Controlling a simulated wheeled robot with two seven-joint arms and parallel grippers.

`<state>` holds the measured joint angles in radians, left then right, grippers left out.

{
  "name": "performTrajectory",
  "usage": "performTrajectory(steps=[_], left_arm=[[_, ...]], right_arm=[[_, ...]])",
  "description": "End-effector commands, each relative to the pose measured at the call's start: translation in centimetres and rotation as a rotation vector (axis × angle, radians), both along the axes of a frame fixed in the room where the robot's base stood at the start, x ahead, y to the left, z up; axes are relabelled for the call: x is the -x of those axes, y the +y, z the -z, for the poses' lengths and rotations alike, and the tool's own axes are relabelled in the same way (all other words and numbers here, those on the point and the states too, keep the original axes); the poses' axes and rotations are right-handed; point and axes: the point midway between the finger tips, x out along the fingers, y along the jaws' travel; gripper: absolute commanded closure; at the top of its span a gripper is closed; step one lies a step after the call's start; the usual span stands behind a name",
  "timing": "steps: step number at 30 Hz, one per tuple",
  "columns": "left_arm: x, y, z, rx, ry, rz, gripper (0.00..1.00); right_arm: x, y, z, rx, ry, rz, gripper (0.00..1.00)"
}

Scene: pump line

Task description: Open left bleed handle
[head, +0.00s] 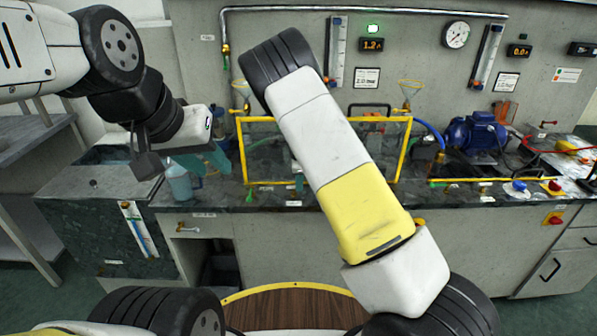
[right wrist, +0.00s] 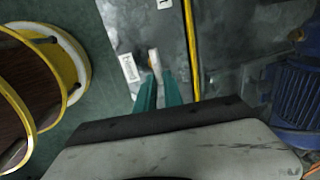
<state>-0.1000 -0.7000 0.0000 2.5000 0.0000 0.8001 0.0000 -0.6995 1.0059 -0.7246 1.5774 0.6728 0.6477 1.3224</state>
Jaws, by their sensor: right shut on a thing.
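In the right wrist view, my right gripper (right wrist: 160,88) has its teal fingers closed around a small pale handle (right wrist: 153,60) with a yellowish edge, at the counter's front edge. It appears to be the left bleed handle; a white label (right wrist: 129,68) lies beside it. My left gripper (head: 205,160) hangs at the left over the counter, near a clear bluish bottle (head: 179,182). Whether its fingers are apart is unclear.
A yellow frame (head: 243,150) stands on the dark counter (head: 330,197), and its bar shows close beside my right gripper. A blue pump (head: 476,132) is to the right. Gauges and flow tubes (head: 337,50) hang on the back panel. A sink (head: 105,154) is at the left.

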Motion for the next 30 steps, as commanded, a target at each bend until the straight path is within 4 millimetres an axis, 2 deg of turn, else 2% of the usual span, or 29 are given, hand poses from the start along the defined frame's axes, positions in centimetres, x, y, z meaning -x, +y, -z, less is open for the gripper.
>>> performTrajectory(steps=[8,13,30], left_arm=[[0.0,0.0,0.0,0.0,0.0,0.0,0.67],[0.0,0.0,0.0,0.0,0.0,0.0,0.67],[0.0,0.0,0.0,0.0,0.0,0.0,0.67]], right_arm=[[-0.1,-0.1,-0.1,-0.001,0.0,-0.038,1.0],[-0.3,-0.2,-0.1,-0.002,-0.001,-0.123,1.0],[-1.4,-0.1,-0.1,-0.002,-0.003,-0.639,1.0]])
